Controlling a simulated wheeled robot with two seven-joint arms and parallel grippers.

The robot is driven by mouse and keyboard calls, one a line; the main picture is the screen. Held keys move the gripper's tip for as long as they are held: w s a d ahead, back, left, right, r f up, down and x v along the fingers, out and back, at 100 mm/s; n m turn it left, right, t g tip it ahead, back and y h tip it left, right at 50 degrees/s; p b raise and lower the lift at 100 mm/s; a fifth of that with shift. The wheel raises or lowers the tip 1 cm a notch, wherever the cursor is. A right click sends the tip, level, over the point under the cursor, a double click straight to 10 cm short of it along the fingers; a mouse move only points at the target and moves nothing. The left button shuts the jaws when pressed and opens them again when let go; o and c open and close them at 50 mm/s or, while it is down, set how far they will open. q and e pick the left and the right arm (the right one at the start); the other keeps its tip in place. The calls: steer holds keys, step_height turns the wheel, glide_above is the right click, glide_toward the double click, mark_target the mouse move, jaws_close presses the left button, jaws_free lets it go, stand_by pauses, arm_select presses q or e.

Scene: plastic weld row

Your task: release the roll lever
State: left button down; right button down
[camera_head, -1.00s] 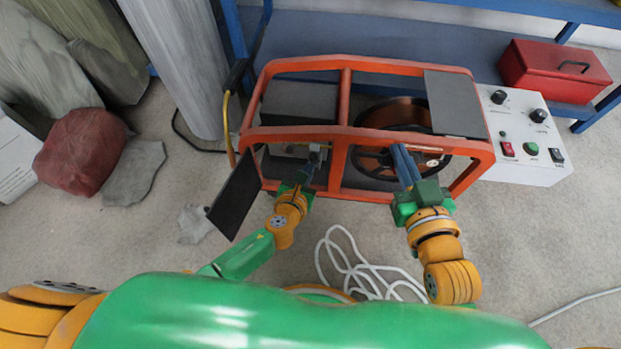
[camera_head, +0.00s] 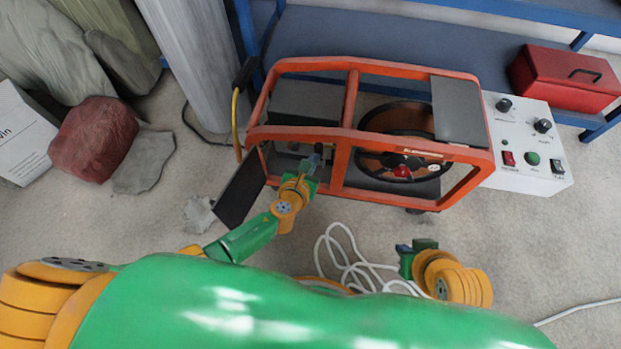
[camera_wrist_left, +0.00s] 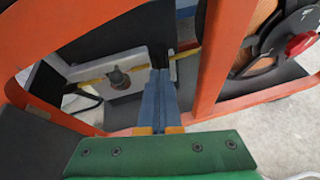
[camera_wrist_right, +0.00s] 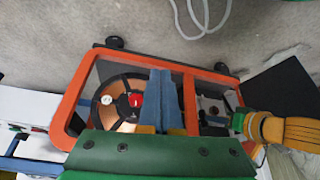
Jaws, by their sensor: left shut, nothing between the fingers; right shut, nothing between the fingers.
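The welding machine has an orange tube frame (camera_head: 349,95) with two bays. My left gripper (camera_head: 316,158) is shut and empty at the left bay. In the left wrist view its blue fingers (camera_wrist_left: 160,78) are together, right of a pale block with a dark knob (camera_wrist_left: 118,77) and a yellow strip. I cannot tell which part there is the roll lever. The right bay holds a dark-rimmed copper reel (camera_head: 385,150) with a red hub knob (camera_head: 402,171). My right gripper (camera_head: 406,251) is shut and empty, in front of the frame; its fingers (camera_wrist_right: 162,78) show in its wrist view.
A dark flap (camera_head: 240,189) hangs at the frame's left end. A white control box (camera_head: 525,150) adjoins the right end, with a red toolbox (camera_head: 565,78) behind. White cable (camera_head: 345,262) lies on the floor. Rocks (camera_head: 92,138) lie at left.

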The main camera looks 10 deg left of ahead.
arm_select(q)
steer(key=shift+w+r+p, duration=0.2)
steer(key=shift+w+r, duration=0.1)
steer(key=shift+w, duration=0.25)
steer(key=shift+w+r+p, duration=0.2)
steer(key=shift+w+r, duration=0.1)
steer(key=shift+w, duration=0.2)
arm_select(e)
steer(key=shift+s+d+f+g, duration=0.3)
steer(key=shift+s+f+g, duration=0.55)
steer(key=shift+s+g, duration=0.05)
